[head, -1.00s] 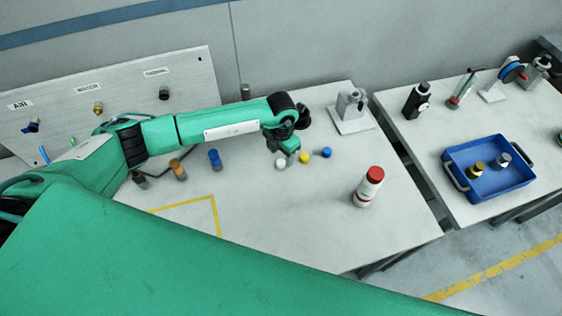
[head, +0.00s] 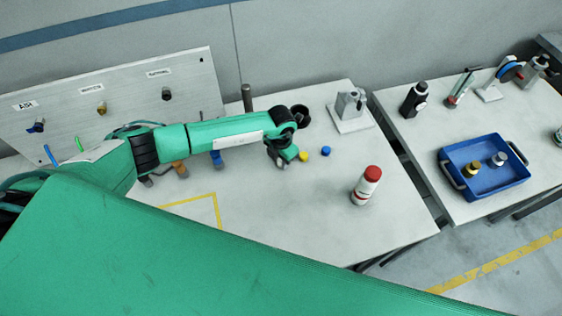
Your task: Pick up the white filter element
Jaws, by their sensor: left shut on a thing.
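The small white filter element (head: 281,165) is on the near table, at the tip of my left gripper (head: 284,160). Only a small pale part of it shows, as the gripper covers the rest. My left gripper points down and is shut on it. I cannot tell whether it still touches the table. A yellow element (head: 304,156) and a blue one (head: 326,151) stand just right of the gripper. My right gripper is not in view.
A red-capped white bottle (head: 367,186) stands to the right on the near table. A grey stand (head: 350,106) is behind. An orange-brown piece (head: 180,169) and a blue piece (head: 216,158) are partly under my arm. A blue tray (head: 509,180) is on the right table.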

